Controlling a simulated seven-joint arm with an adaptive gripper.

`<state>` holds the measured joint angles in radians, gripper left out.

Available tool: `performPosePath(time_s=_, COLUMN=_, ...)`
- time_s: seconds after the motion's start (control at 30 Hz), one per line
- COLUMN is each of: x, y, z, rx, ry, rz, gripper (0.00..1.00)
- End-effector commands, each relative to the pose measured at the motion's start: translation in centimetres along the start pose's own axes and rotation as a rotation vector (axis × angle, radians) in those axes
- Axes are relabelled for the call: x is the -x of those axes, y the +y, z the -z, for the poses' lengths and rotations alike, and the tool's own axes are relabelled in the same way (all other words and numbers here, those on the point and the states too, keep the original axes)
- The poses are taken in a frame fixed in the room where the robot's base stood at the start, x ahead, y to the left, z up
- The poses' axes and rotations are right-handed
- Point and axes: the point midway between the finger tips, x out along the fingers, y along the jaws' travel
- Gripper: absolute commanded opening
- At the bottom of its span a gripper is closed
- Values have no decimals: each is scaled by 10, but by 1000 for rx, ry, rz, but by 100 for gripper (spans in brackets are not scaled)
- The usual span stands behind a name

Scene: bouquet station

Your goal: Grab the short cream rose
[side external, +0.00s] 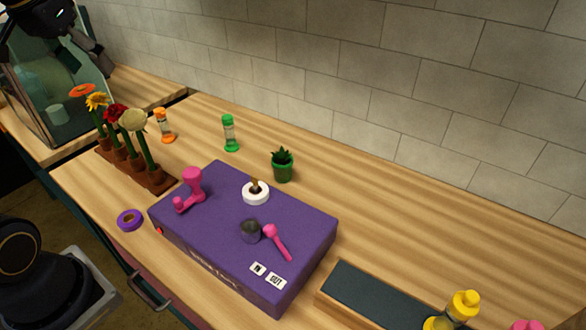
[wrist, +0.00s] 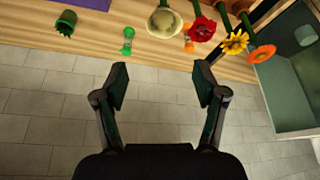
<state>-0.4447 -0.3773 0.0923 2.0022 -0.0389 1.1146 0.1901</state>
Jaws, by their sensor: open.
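The cream rose (side external: 133,119) stands upright on a green stem at the right end of a brown wooden flower rack (side external: 158,186). In the wrist view the cream rose (wrist: 163,24) is near the top edge, beyond my fingertips and roughly centred between them. My gripper (wrist: 160,74) is open, with nothing between its fingers. In the side view, part of my gripper shows at the upper left, above and behind the flowers, apart from them. A red flower (side external: 115,113), a yellow flower (side external: 97,100) and an orange flower (side external: 82,90) stand left of the rose.
An orange hourglass (side external: 163,126), a green hourglass (side external: 230,133) and a potted plant (side external: 283,165) stand behind. A purple box (side external: 205,238) with pink tools is to the right. A glass tank (side external: 50,95) is at left, and a tiled wall (side external: 400,110) runs along the back.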

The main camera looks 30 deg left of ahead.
Motion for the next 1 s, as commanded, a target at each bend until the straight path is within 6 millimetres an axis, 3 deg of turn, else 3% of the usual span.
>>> performPosePath(time_s=0.17, x=-22, y=-11, z=-3, rx=36, ry=-21, rz=13, gripper=71)
performPosePath(time_s=0.5, x=-99, y=-10, z=-5, rx=34, ry=-21, rz=11, gripper=71)
performPosePath(time_s=0.83, x=-131, y=-10, z=-5, rx=34, ry=-18, rz=11, gripper=71)
performPosePath(time_s=1.0, x=-159, y=-8, z=-5, rx=34, ry=-19, rz=12, gripper=71)
